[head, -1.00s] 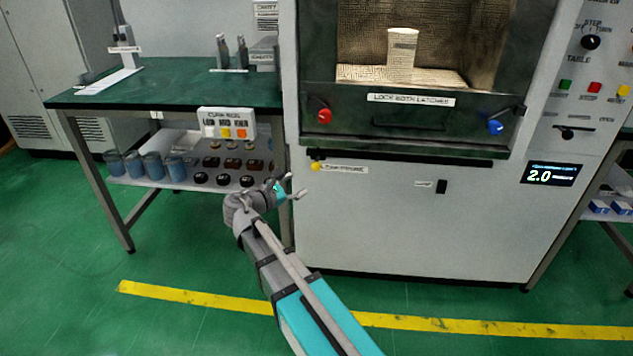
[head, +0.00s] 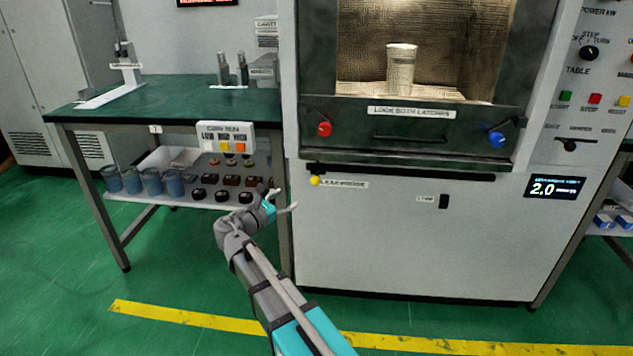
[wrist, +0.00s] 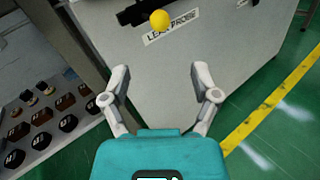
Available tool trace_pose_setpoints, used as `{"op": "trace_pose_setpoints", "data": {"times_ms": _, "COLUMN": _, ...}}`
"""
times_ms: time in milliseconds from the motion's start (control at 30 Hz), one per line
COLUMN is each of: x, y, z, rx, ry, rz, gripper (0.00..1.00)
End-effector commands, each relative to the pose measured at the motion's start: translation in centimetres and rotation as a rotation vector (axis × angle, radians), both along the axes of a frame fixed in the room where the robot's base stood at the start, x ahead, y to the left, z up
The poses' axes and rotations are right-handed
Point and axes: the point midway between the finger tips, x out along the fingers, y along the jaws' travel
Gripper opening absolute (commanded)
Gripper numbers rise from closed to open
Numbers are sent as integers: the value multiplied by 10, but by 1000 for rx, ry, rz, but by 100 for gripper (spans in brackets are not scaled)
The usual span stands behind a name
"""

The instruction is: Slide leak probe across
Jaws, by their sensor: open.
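The leak probe's yellow knob (head: 315,181) is at the left end of a dark horizontal slot (head: 400,173) on the front of the microwave cabinet, beside a label reading leak probe. In the wrist view the yellow knob (wrist: 159,19) is at the top, beyond the fingertips, next to the label (wrist: 172,26). My gripper (head: 282,200) is left of and below the knob in the head view, apart from it. In the wrist view my gripper (wrist: 160,85) has its two fingers spread with nothing between them.
A green-topped bench (head: 180,100) stands to the left, its lower shelf holding blue cups and dark small items close to my arm. Above the slot are a red latch (head: 324,129) and a blue latch (head: 497,140).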

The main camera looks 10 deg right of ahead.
Motion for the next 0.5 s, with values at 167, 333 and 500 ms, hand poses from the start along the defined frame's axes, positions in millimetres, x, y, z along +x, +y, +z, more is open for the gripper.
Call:
{"op": "trace_pose_setpoints", "data": {"times_ms": 167, "x": 11, "y": -13, "z": 0, "rx": 0, "ry": 0, "rz": -2, "gripper": 78}}
{"op": "trace_pose_setpoints", "data": {"times_ms": 333, "x": 25, "y": -30, "z": 0, "rx": 0, "ry": 0, "rz": -2, "gripper": 78}}
{"op": "trace_pose_setpoints", "data": {"times_ms": 500, "x": 40, "y": -50, "z": 0, "rx": 0, "ry": 0, "rz": -2, "gripper": 78}}
